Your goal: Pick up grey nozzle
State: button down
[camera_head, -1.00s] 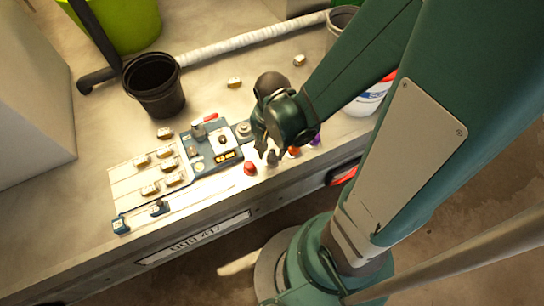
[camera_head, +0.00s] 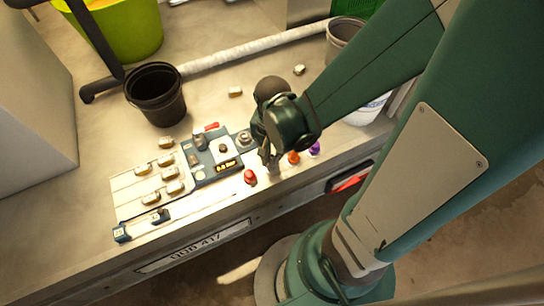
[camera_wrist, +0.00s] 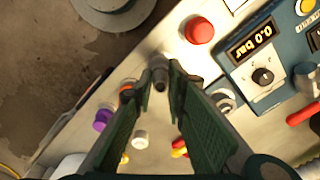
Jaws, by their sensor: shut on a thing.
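The grey nozzle (camera_wrist: 159,73) is a small dark-grey tapered piece. It shows between the two fingertips in the wrist view. My gripper (camera_wrist: 161,70) is shut on it, with a green finger on either side; the gripper also shows in the head view (camera_head: 269,158), at the front edge of the bench. The nozzle is mostly hidden by the fingers. I cannot tell whether it still touches the bench. A red nozzle (camera_head: 250,177) stands just left of my gripper. An orange nozzle (camera_head: 293,158) and a purple nozzle (camera_head: 314,149) stand to its right.
A blue press panel (camera_head: 212,157) with a display lies left of my gripper, beside a pale board (camera_head: 122,185) bearing several small blocks. A black bucket (camera_head: 155,95) stands behind. A long white roll (camera_head: 250,47) lies across the back. The bench front edge is close.

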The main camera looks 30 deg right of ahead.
jog(key=shift+r+p, duration=1.35)
jog(key=shift+r, duration=2.55)
jog(key=shift+r, duration=0.1)
